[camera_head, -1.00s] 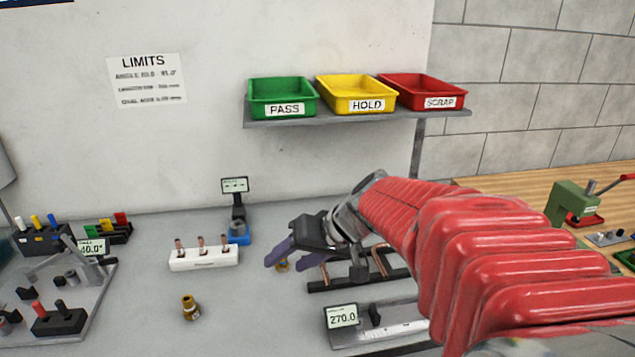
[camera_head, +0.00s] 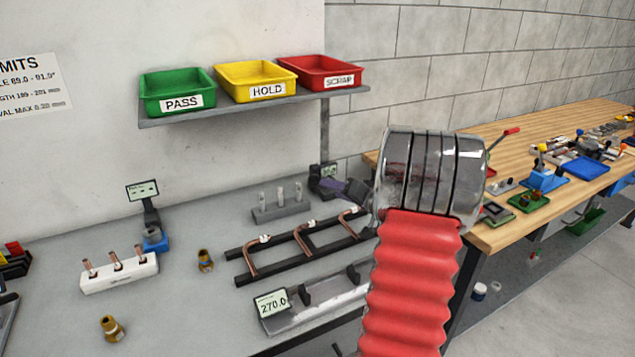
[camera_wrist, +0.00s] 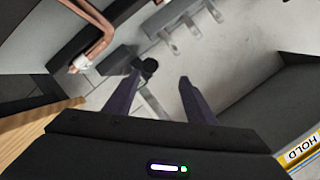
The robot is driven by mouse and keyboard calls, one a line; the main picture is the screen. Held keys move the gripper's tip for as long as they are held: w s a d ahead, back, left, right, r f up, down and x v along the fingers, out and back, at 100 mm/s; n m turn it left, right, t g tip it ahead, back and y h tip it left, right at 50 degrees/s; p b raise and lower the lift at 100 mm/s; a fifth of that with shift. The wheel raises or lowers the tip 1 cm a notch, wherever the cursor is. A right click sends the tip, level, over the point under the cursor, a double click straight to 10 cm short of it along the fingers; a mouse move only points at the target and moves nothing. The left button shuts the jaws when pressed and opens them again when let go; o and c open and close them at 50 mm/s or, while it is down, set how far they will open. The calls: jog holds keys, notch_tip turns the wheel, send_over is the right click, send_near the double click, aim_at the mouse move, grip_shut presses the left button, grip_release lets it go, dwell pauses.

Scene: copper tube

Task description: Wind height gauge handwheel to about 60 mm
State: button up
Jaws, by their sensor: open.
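My gripper (camera_head: 333,186) is at the back right of the grey bench in the head view, beside a small dark display (camera_head: 328,170). Its purple fingers also show in the wrist view (camera_wrist: 161,74), apart with nothing held between them. A small black round knob (camera_wrist: 149,66) is at the tip of the left finger in the wrist view. A pale grey bar (camera_wrist: 153,106) shows below it, between the fingers. I cannot tell for sure whether this knob is the height gauge handwheel. No height reading is legible, and my gripper covers part of that spot.
A grey block with pegs (camera_head: 281,212) stands left of my gripper. A dark rack with bent copper tubes (camera_head: 303,245) and a gauge reading 270.0 (camera_head: 272,304) lie in front. The shelf (camera_head: 230,108) with green, yellow and red trays is above. A wooden bench (camera_head: 500,236) is at right.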

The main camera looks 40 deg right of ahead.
aim_at(316, 181)
jog(key=shift+s+d+f+h, duration=0.2)
jog(key=shift+s+d, duration=0.05)
jog(key=shift+d, duration=0.35)
jog(key=shift+s+d+f+h, duration=0.15)
jog(key=shift+s+d+h, duration=0.1)
jog(key=shift+d, duration=0.3)
jog(key=x, duration=1.4)
jog(key=shift+a+r, duration=0.15)
jog(key=shift+c, duration=0.5)
jog(key=shift+s+m, duration=0.1)
jog(key=shift+m, duration=0.2)
jog(key=c, duration=0.9)
